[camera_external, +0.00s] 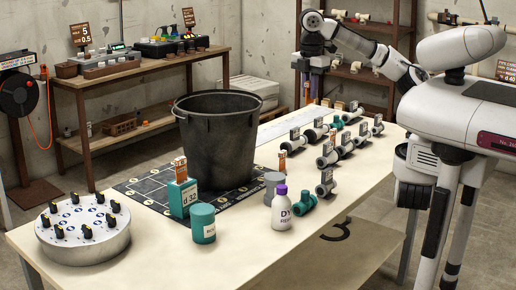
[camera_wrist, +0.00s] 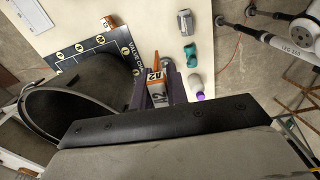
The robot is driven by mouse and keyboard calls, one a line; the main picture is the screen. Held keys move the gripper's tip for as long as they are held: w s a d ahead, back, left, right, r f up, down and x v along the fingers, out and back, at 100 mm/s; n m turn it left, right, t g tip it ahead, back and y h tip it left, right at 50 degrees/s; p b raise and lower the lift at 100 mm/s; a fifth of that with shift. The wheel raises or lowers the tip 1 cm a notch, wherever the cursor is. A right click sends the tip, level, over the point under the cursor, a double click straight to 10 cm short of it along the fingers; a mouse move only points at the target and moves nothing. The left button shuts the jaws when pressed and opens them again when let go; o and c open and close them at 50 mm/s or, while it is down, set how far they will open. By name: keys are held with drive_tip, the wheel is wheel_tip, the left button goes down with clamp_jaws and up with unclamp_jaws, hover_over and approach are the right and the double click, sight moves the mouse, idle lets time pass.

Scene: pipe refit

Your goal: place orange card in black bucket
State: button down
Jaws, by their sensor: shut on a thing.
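The black bucket (camera_external: 216,140) stands upright and open on the table. In the wrist view its rim and inner wall (camera_wrist: 90,92) show at the left. My gripper (camera_wrist: 157,82) is shut on an orange card (camera_wrist: 155,70) with a white lower part and dark lettering. The card sits between the two fingers, to the right of the bucket opening and apart from it in the wrist view. In the camera_external view my gripper (camera_external: 309,88) hangs at the far side of the table, right of the bucket and above the tabletop.
A dark printed mat (camera_external: 147,190) lies under the bucket. A teal box (camera_external: 184,197), a teal cup (camera_external: 202,223), a white bottle (camera_external: 281,208) and a round tray (camera_external: 84,236) stand near it. Several pipe fittings (camera_external: 327,157) line the right side. The front table corner is clear.

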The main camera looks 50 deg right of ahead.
drive_tip(key=w+a+r+p, duration=0.3)
drive_tip(key=w+r+p, duration=0.2)
drive_tip(key=w+p, duration=0.45)
drive_tip(key=w+a+r+p, duration=0.45)
drive_tip(key=w+p, duration=0.35)
drive_tip(key=w, duration=0.3)
drive_tip(key=w+a+f+p, duration=0.2)
drive_tip(key=w+a+p, duration=0.3)
drive_tip(key=w, duration=0.1)
wheel_tip(320, 180, down, 11)
drive_tip(key=shift+s+d+r+n, duration=0.2)
drive_tip(key=shift+s+n, duration=0.05)
drive_tip(key=shift+n, duration=0.15)
drive_tip(key=c, duration=1.3)
unclamp_jaws()
